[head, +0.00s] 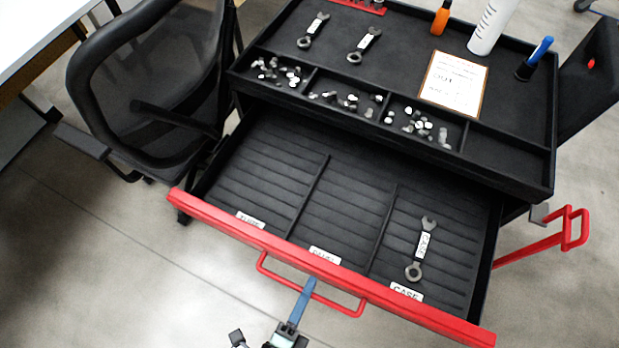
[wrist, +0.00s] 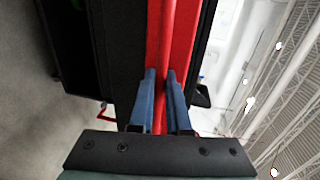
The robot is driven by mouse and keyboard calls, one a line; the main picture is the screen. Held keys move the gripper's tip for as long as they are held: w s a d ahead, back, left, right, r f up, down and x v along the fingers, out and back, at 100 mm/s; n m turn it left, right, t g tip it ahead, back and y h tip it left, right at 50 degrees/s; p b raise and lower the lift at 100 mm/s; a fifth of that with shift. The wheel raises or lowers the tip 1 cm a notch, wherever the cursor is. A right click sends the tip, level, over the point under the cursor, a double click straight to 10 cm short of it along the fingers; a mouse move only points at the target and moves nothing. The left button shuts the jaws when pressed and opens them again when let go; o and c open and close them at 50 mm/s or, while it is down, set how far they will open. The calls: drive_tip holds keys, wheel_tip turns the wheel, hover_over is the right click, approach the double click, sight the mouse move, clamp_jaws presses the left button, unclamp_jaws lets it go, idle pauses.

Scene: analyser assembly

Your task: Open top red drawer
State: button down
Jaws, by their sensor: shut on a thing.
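The top red drawer (head: 330,273) is pulled far out of the black cabinet. Its front is red and its floor is black and ribbed, split into three labelled compartments. A wrench (head: 421,248) lies in the right compartment; the other two look empty. My gripper (head: 304,292) is at the drawer's red bar handle (head: 345,308), near the handle's middle. In the wrist view, the blue fingers of my gripper (wrist: 159,100) are shut on the red handle bar (wrist: 166,60), one finger on each side.
The cabinet top (head: 400,50) holds two wrenches, bins of small metal parts, a paper sheet (head: 454,82) and bottles. A black mesh chair (head: 150,80) stands close to the drawer's left end. A red side handle (head: 570,228) sticks out at right. The floor in front is clear.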

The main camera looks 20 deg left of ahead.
drive_tip(key=shift+a, duration=0.2)
drive_tip(key=c, duration=1.2)
unclamp_jaws()
drive_tip(key=shift+o, duration=0.2)
drive_tip(key=shift+d, duration=0.1)
drive_tip(key=v, duration=1.3)
drive_tip(key=shift+b, duration=0.45)
